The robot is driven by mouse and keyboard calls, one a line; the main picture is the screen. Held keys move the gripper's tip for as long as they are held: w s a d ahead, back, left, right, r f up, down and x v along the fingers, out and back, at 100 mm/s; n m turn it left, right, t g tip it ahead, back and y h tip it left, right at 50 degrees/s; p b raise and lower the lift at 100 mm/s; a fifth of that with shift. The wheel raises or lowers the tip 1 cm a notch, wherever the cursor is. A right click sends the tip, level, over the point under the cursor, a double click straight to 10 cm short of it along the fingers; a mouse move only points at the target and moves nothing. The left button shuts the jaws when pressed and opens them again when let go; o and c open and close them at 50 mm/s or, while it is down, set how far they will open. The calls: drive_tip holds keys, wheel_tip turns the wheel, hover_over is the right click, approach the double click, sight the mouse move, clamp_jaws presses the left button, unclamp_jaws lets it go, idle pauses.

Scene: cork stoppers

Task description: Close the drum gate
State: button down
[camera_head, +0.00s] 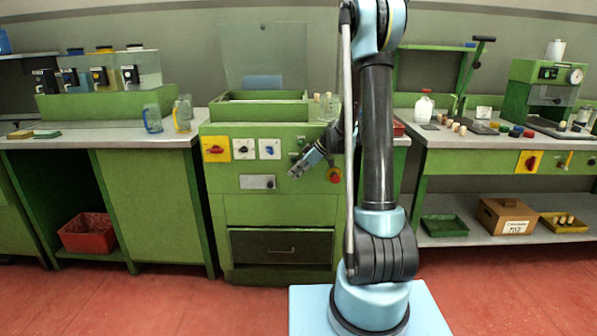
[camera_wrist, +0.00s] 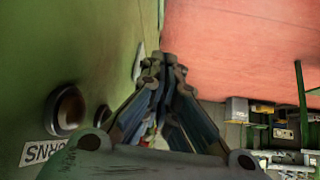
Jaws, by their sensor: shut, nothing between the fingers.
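The green machine cabinet (camera_head: 230,195) stands in the middle of the head view. A large see-through panel (camera_head: 262,55) stands upright behind its open-topped bin (camera_head: 260,97); I cannot tell for sure whether this panel is the drum gate. My gripper (camera_head: 296,172) is in front of the cabinet's control face, left of the red button (camera_head: 335,175). It is shut and empty. In the wrist view the shut fingers (camera_wrist: 163,65) point along the green face (camera_wrist: 60,50), with a dark round knob (camera_wrist: 66,109) beside them. Part of the cabinet's right side is hidden by my arm.
The cabinet face holds a red switch on a yellow plate (camera_head: 216,149), two white-plated dials and a drawer (camera_head: 281,246). Benches with glass mugs (camera_head: 182,114) and small bottles flank it. A red crate (camera_head: 87,233) sits low at left. Red floor in front is clear.

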drive_tip(key=x, duration=0.6)
drive_tip(key=shift+a+r, duration=0.1)
drive_tip(key=shift+a, duration=0.4)
drive_tip(key=shift+w+a+f, duration=0.25)
drive_tip(key=shift+a+f, duration=0.15)
drive_tip(key=shift+a, duration=0.35)
